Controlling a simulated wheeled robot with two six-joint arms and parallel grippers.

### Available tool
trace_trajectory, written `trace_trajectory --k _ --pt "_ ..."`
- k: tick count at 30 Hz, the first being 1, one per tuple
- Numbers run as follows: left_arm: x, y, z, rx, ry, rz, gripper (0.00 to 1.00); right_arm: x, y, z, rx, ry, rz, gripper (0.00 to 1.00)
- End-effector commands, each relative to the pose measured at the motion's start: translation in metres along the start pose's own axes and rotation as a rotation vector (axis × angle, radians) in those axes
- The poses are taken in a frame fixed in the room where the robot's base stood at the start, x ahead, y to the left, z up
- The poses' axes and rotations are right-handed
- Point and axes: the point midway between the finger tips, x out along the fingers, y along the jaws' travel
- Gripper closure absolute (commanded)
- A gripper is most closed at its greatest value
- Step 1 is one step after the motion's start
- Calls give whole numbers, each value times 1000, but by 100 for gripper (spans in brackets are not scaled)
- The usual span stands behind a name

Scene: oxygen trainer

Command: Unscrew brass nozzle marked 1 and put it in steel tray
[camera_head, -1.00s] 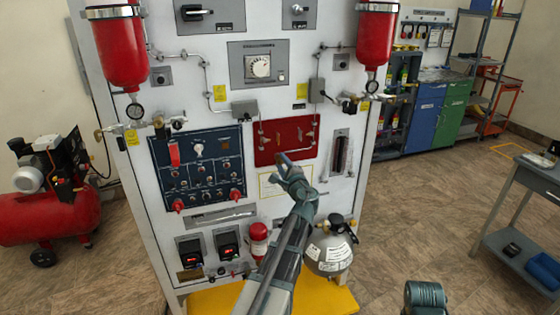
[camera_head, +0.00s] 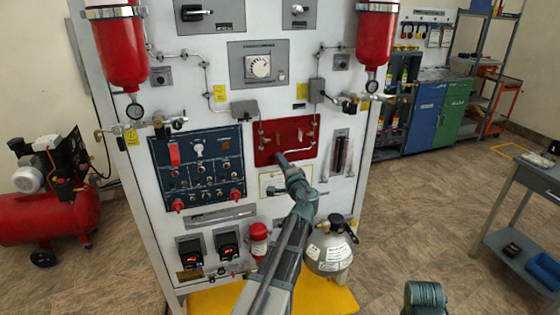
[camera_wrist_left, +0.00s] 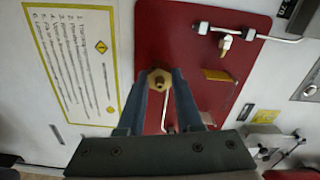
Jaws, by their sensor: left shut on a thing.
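A brass hex nozzle (camera_wrist_left: 159,79) sits at the lower part of the red plate on the panel front, seen in the left wrist view. My left gripper (camera_wrist_left: 158,92) has its two fingers on either side of the nozzle and is shut on it. In the head view the left gripper (camera_head: 281,158) reaches the lower edge of the red plate (camera_head: 272,140), and its fingers hide the nozzle there. No number on the nozzle is readable. I cannot make out a steel tray in either view.
Pipe fittings and a bent steel tube (camera_wrist_left: 262,36) stand out from the red plate. A grey table (camera_head: 532,235) is at the right. Open floor lies between panel and table.

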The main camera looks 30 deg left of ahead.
Motion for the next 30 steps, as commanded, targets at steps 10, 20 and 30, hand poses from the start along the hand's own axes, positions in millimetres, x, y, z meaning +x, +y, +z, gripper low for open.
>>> trace_trajectory --k 10,20,30 --pt "0 0 0 -39 0 0 100 0 0 0 0 0 0 100" --pt "0 0 0 -308 0 0 100 0 0 0 0 0 0 100" --pt "0 0 0 -355 -1 0 100 0 0 0 0 0 0 100"
